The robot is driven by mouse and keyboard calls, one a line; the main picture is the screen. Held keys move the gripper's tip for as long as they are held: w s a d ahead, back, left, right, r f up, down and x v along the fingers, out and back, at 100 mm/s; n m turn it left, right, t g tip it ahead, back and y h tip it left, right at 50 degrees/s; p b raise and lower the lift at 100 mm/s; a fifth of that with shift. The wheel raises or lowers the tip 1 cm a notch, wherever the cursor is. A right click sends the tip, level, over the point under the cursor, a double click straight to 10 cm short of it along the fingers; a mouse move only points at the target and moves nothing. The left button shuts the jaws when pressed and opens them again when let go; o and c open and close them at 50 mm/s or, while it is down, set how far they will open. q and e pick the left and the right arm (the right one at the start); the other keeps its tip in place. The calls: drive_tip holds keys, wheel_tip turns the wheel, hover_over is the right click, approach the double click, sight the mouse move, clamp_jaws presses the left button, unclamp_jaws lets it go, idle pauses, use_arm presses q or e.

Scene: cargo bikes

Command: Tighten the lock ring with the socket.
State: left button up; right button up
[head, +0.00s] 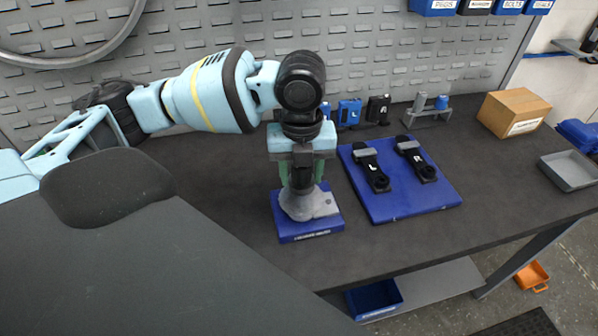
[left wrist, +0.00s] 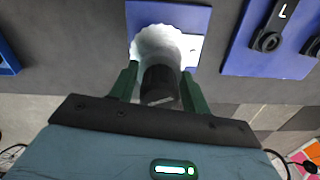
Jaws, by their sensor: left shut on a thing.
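My left gripper (head: 299,180) points straight down at the workbench in the head view. Its green fingers are shut on a dark cylindrical piece, which looks like the socket (left wrist: 160,86). The socket stands upright, with its lower end at a rounded grey part (head: 305,205) on a blue base (head: 310,236). The grey part also shows in the left wrist view (left wrist: 150,40). The lock ring cannot be made out; the socket and gripper cover the middle of the grey part. I cannot tell whether the socket is seated. My right gripper is not in view.
A blue mat (head: 400,208) right of the base holds two black crank-like parts, marked L (head: 371,168) and R (head: 417,162). Blue and black holders and a grey stand (head: 428,115) are behind. A cardboard box (head: 514,113) and grey tray (head: 570,171) are at right. Bench front is clear.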

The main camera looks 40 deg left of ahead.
use_arm(q)
drive_tip(key=shift+s+d+f+m, duration=0.1)
drive_tip(key=shift+f+m, duration=0.2)
drive_tip(key=shift+m, duration=0.8)
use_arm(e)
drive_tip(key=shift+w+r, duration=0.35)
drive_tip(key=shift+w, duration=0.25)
use_arm(q)
drive_tip(key=m, duration=0.4)
drive_tip(key=shift+p, duration=0.35)
drive_tip(key=shift+m, duration=1)
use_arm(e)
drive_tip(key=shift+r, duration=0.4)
use_arm(q)
drive_tip(key=shift+m, duration=0.3)
